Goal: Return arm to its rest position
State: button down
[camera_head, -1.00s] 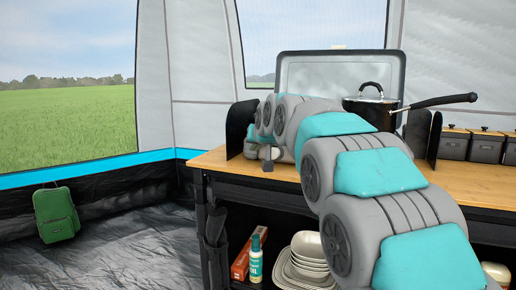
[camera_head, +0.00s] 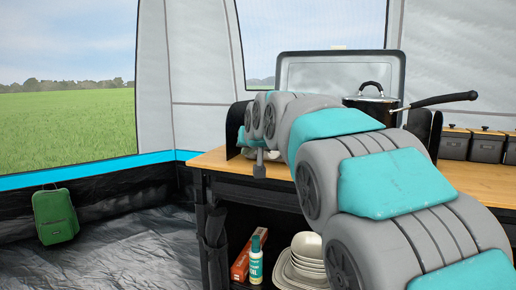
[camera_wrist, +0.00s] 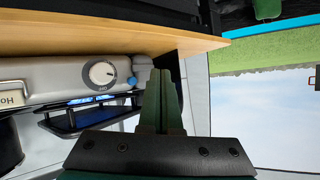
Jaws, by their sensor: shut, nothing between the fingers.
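My gripper (camera_wrist: 161,78) is shut and empty in the wrist view, its two dark fingers together. In the head view my arm stretches from the lower right over the wooden counter (camera_head: 464,181). A small grey tip, seemingly part of my gripper (camera_head: 259,171), hangs at the counter's front left edge. In the wrist view, which is turned over, the grey stove (camera_wrist: 60,78) with its round knob is left of the fingers, with the wooden counter (camera_wrist: 100,35) above. I cannot tell how far the fingers are from the stove.
A black pot (camera_head: 372,104) with a lid stands behind my arm, its handle pointing right. Grey canisters (camera_head: 484,145) line the right back. Bowls (camera_head: 308,250), a bottle (camera_head: 256,260) and a red box (camera_head: 242,262) sit on the shelf below. A green backpack (camera_head: 55,216) leans at the left wall.

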dwell(0.3)
jog(key=s+d+f+g+h, duration=0.1)
jog(key=s+d+f+g, duration=0.2)
jog(key=s+d+f, duration=0.5)
jog(key=s+d+f+g+h, duration=0.25)
jog(key=s+d+f, duration=0.25)
jog(key=s+f, duration=0.5)
jog(key=s+d+f+g, duration=0.2)
jog(key=s+f, duration=0.3)
jog(key=s, duration=0.5)
jog(key=s+d+f+g, duration=0.3)
jog(key=s+f, duration=0.2)
jog(key=s, duration=0.6)
jog(key=s+d+f+g, duration=0.2)
jog(key=s+f, duration=0.3)
jog(key=s, duration=0.5)
jog(key=shift+s+d+f+m+g, duration=0.3)
jog(key=shift+s+f+m+g, duration=0.1)
jog(key=shift+g, duration=0.15)
jog(key=shift+w, duration=0.1)
